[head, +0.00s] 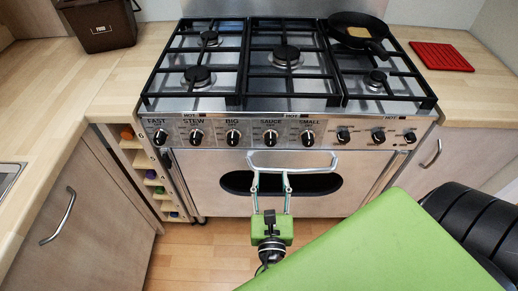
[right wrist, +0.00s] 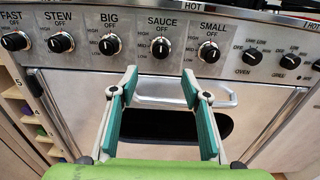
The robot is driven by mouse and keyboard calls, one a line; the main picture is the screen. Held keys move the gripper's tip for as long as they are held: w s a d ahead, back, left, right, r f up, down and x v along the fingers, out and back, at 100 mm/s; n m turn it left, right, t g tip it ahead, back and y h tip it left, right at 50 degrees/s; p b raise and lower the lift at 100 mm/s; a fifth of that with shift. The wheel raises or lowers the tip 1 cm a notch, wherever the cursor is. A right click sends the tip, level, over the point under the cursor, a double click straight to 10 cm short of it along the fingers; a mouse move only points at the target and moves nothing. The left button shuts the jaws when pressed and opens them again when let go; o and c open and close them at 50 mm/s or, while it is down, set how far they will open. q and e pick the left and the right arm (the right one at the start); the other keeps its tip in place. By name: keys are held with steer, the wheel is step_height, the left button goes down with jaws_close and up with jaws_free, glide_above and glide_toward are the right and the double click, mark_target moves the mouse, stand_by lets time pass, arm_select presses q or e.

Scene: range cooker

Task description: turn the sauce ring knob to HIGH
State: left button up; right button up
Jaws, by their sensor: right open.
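The sauce ring knob (head: 270,137) is a round black knob on the steel control panel, under its SAUCE label. In the right wrist view the sauce knob (right wrist: 160,47) shows its white mark pointing up toward OFF. My right gripper (head: 271,174) is open and empty in front of the oven door, below the sauce knob and apart from it. In the right wrist view the fingertips of my right gripper (right wrist: 159,74) are spread left and right, with the knob above and between them. My left gripper is out of view.
The BIG knob (head: 233,137) and SMALL knob (head: 307,138) flank the sauce knob closely. The oven door handle (right wrist: 190,101) sticks out behind my fingers. A black pan (head: 357,32) sits on the back right burner. A red trivet (head: 441,57) lies on the right counter.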

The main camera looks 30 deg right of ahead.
mark_target(271, 145)
steer(key=x, duration=1.3)
steer(key=shift+w+d+f+b, duration=0.1)
steer(key=shift+w+b, duration=0.05)
steer(key=shift+b, duration=0.2)
steer(key=c, duration=1.1)
